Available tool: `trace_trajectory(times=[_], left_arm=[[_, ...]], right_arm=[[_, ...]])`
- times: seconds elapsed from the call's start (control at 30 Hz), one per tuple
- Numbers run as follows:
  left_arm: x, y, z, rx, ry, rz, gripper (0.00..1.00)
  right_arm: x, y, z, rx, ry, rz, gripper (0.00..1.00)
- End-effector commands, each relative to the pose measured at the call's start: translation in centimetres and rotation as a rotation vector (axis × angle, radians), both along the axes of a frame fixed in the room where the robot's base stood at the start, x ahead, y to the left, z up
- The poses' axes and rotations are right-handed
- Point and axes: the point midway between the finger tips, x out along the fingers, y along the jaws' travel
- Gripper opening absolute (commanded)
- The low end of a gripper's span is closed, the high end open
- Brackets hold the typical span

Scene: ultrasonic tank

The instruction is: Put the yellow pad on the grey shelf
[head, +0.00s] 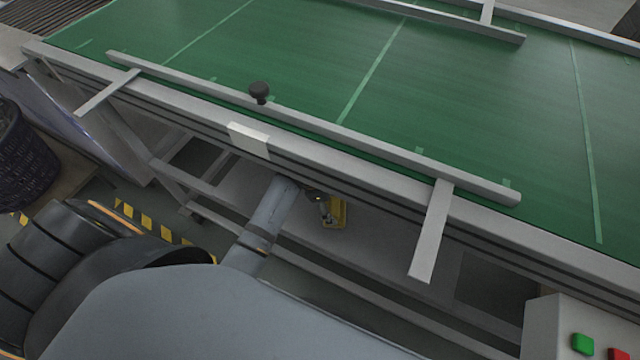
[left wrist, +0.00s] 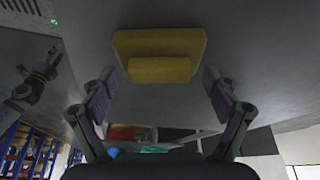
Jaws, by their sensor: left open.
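The yellow pad (head: 340,216) shows under the front rail of the conveyor, against the grey shelf (head: 380,255), partly hidden by my left gripper. In the left wrist view the yellow pad (left wrist: 160,45) is a flat plate with a raised block on it, and it lies against a broad grey surface (left wrist: 255,60). My left gripper (head: 326,208) reaches in under the conveyor. In the left wrist view its two fingers (left wrist: 159,88) are apart, one on each side of the block's lower end, with visible gaps to it. My right gripper is not in view.
The conveyor with its green belt (head: 300,60) and metal side rail (head: 320,140) overhangs the shelf, close above my left arm. A bracket (head: 432,230) juts out to the right. A control box (head: 560,325) with green and red buttons stands at lower right.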

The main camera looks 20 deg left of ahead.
Motion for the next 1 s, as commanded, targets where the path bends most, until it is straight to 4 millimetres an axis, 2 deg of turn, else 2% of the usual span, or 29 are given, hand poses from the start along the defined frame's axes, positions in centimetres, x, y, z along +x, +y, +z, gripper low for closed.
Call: trace_trajectory(times=[0.03,0.3,0.5,0.7,1.0], left_arm=[[0.0,0.4,0.9,0.003,-0.003,0.001,0.88],[-2.4,7.0,0.7,0.010,0.002,-0.002,0.88],[-3.7,10.4,0.7,0.006,0.002,-0.001,0.88],[-4.1,11.6,0.7,0.001,0.000,0.000,0.88],[-4.1,11.6,0.7,0.000,0.000,0.000,0.88]], right_arm=[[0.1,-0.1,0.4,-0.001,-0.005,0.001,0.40],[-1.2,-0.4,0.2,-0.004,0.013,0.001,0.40],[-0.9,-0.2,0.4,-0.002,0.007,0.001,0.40],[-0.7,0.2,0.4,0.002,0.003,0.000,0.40],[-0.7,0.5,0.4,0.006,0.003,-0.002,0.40]])
